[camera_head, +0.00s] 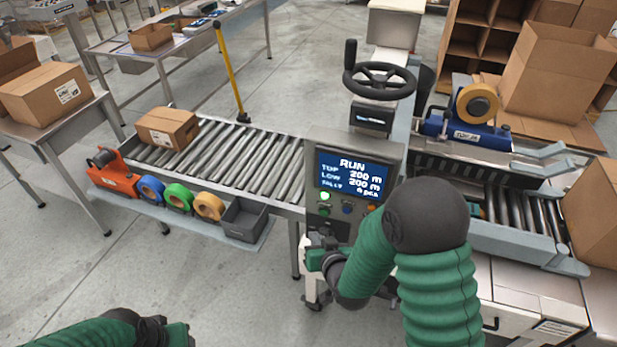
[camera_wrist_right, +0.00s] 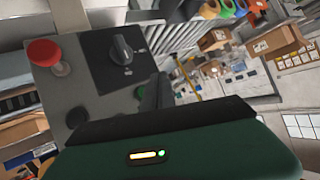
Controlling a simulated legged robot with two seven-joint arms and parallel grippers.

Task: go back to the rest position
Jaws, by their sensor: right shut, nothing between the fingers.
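My right gripper (camera_head: 320,243) is shut and empty, just below the control panel (camera_head: 312,165) of the carton machine. In the right wrist view its dark fingers (camera_wrist_right: 153,95) are close to the panel face with a black rotary knob (camera_wrist_right: 122,50) and a red mushroom button (camera_wrist_right: 44,52); I cannot tell whether they touch it. My green-sleeved right arm hides part of the machine. My left gripper (camera_head: 178,333) shows only partly at the bottom left edge, clear of the furniture, and its jaws cannot be made out.
The panel's screen (camera_head: 352,176) reads RUN, with a green button lit below. A closed carton (camera_head: 167,128) sits on the roller conveyor (camera_head: 285,172). A side shelf holds tape rolls (camera_head: 180,197) and a grey bin (camera_head: 244,219). Open floor (camera_head: 150,275) lies at the lower left.

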